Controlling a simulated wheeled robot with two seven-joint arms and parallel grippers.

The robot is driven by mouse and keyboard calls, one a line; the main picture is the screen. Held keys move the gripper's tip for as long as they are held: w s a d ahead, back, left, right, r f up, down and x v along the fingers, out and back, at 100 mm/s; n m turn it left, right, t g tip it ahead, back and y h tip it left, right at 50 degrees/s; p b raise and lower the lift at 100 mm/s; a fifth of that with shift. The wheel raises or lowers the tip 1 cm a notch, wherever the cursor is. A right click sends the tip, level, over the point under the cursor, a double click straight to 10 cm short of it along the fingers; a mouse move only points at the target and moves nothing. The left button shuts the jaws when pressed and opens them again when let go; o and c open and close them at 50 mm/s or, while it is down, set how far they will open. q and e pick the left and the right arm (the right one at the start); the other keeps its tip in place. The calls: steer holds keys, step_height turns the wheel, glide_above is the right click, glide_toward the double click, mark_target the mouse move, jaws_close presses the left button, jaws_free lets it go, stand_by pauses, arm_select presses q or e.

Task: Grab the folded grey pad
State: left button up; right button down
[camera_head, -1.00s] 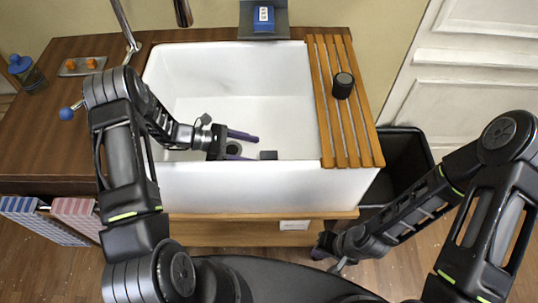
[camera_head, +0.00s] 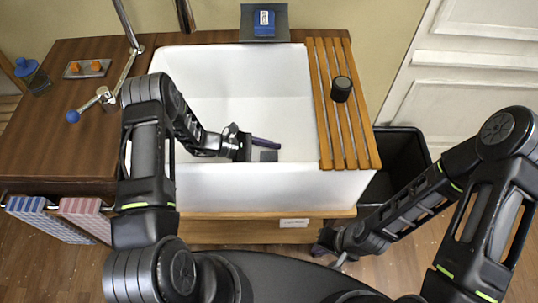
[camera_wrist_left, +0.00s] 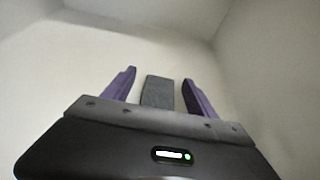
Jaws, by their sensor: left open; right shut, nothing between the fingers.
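The folded grey pad (camera_head: 268,156) is a small dark grey block inside the white sink (camera_head: 240,180), close to its front wall. In the left wrist view the pad (camera_wrist_left: 158,92) shows between the two purple fingers, with a gap on each side. My left gripper (camera_head: 258,150) is open inside the sink, its fingers pointing right toward the pad. In the head view one finger shows behind the pad; the other is hidden. My right gripper (camera_head: 325,245) is shut and empty, low in front of the sink cabinet.
A slatted wooden board (camera_head: 325,110) covers the sink's right end, with a dark cylinder (camera_head: 341,88) on it. A tap (camera_head: 185,15) hangs over the back. A blue box (camera_head: 264,22) stands behind the sink. A black bin (camera_head: 400,165) is at right.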

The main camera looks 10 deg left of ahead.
mark_target(273, 155)
stand_by(0.6)
arm_select(q)
steer(key=c, duration=1.4)
step_height(273, 155, up, 10)
steer(key=shift+b, duration=0.8)
